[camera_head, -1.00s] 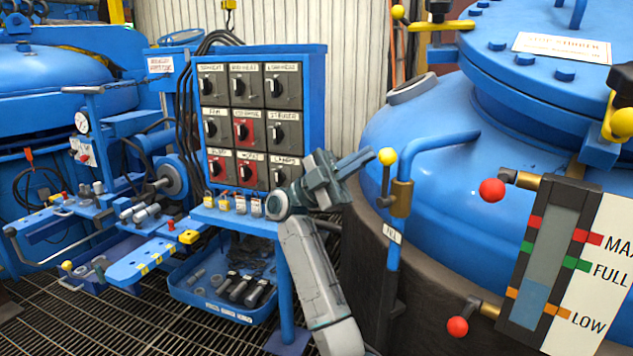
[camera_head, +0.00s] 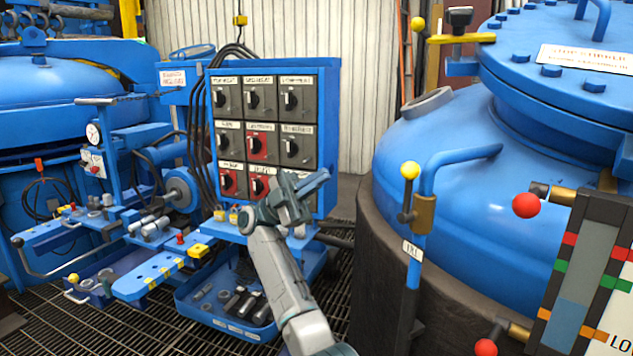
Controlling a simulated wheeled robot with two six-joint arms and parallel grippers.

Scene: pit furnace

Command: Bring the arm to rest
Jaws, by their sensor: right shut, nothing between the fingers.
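My right arm rises from the bottom middle of the head view. Its gripper (camera_head: 316,181) is shut and empty, pointing up and to the right. It is in front of the lower right of the switch panel (camera_head: 324,137) and hides part of the bottom row of switches. It is left of the valve with the yellow knob (camera_head: 410,170), with a visible gap between them. I cannot tell from this view how far the fingers are from the panel. My left gripper is not in view.
A large blue vessel (camera_head: 445,150) in a dark round pit wall stands at the right, with a level gauge (camera_head: 582,280) and red knobs (camera_head: 526,205) in front. A blue bin (camera_head: 215,320) of parts is below the panel. Dark grating (camera_head: 120,330) covers the floor.

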